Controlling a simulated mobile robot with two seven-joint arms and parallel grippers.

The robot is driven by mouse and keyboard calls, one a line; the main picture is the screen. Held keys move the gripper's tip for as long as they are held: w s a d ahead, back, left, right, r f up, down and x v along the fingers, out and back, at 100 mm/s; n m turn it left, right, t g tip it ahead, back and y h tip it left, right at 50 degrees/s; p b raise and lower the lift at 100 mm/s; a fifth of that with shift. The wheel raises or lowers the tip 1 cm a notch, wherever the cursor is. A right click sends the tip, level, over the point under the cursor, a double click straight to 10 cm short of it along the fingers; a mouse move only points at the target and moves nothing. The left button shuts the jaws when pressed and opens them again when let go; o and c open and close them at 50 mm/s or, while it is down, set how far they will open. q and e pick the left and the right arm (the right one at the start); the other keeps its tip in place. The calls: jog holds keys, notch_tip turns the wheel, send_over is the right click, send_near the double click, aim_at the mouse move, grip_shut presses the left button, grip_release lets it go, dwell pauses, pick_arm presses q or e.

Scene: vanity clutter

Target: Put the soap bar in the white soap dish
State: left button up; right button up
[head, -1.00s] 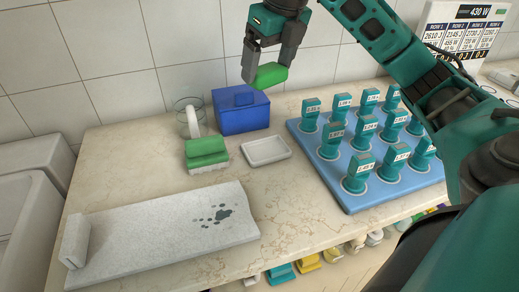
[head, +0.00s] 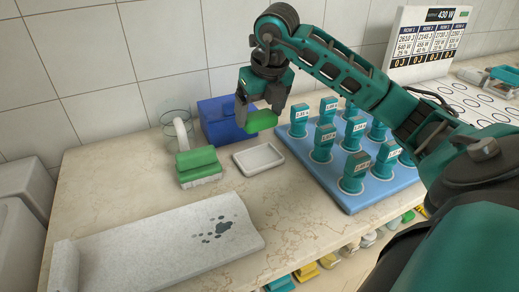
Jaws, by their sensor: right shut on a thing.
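The green soap bar (head: 262,122) is between the fingers of my right gripper (head: 261,110), which points down and is shut on it. The bar is held above the counter, just behind the white soap dish (head: 274,158) in the head view. A gap shows between the bar and the dish. The dish is a shallow rectangular tray, empty, lying flat on the counter. My left gripper is not in view.
A blue box (head: 216,128) stands behind the dish, close to my right gripper. A green-and-white block (head: 197,166) and a clear glass (head: 171,125) are to the left. A blue tray (head: 345,200) of several teal-topped items is to the right. A grey mat (head: 150,250) lies in front.

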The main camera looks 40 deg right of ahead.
aim_at(264, 124)
notch_tip(264, 124, down, 9)
jog(key=shift+f+b, duration=0.15)
jog(key=shift+b, duration=0.35)
jog(key=shift+f, duration=0.2)
jog(key=o, duration=0.9)
jog(key=shift+r, duration=0.5)
jog(key=p+v, duration=0.1)
jog(key=v, duration=0.9)
jog(key=shift+s+a+r, duration=0.1)
jog(key=shift+s+r, duration=0.05)
jog(key=shift+r, duration=0.15)
jog(key=shift+s+r, duration=0.15)
jog(key=shift+r, duration=0.2)
jog(key=shift+s, duration=0.1)
